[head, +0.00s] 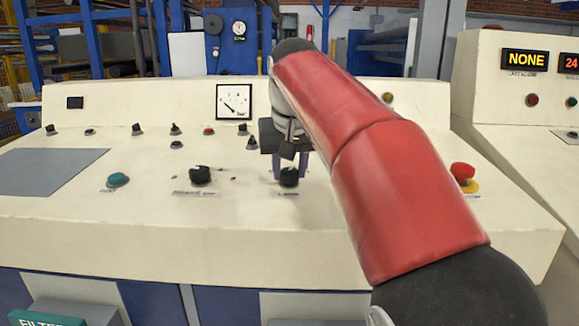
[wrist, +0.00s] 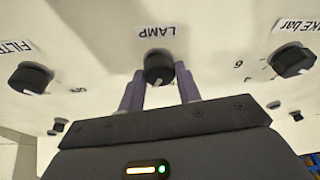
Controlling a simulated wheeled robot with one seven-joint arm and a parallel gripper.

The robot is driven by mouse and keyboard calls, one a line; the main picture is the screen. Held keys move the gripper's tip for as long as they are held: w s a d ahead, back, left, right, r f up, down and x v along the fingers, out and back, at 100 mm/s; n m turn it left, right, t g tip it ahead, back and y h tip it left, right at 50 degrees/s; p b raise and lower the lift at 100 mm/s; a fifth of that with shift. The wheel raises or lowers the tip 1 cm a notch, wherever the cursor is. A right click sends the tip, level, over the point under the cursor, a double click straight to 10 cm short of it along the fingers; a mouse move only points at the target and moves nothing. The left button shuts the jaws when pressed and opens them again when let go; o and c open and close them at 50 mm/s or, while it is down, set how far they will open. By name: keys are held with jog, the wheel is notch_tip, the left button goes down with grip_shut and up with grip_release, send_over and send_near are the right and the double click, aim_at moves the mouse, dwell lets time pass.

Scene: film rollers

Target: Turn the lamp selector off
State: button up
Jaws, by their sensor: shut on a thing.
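The lamp selector (wrist: 158,66) is a black round knob with a pale mark, below the "LAMP" label (wrist: 160,30) in the wrist view. It also shows in the head view (head: 289,177) on the sloped cream panel. My gripper (wrist: 160,80) has its two purple fingers on either side of the knob, shut on it. In the head view my gripper (head: 290,168) reaches down onto the knob from behind it. The small scale marks around the lamp knob are hidden or too small to read.
Another black knob (head: 200,175) sits to the left, with a teal button (head: 117,180) beyond it. A red emergency button (head: 462,172) on a yellow base is at the right. Several small switches line the panel's back, near a gauge (head: 234,102). The panel front (head: 200,240) is clear.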

jog(key=n+y, duration=0.1)
jog(key=n, duration=0.5)
jog(key=shift+d+g+y, duration=0.15)
jog(key=shift+g+y, duration=0.25)
jog(key=n+g+y, duration=0.1)
jog(key=n, duration=0.4)
jog(key=shift+w+n, duration=0.1)
jog(key=shift+n, duration=0.2)
jog(key=o, duration=1)
jog(key=shift+c, duration=0.2)
jog(key=v, duration=0.8)
jog(key=shift+w, duration=0.15)
jog(key=shift+f, duration=0.1)
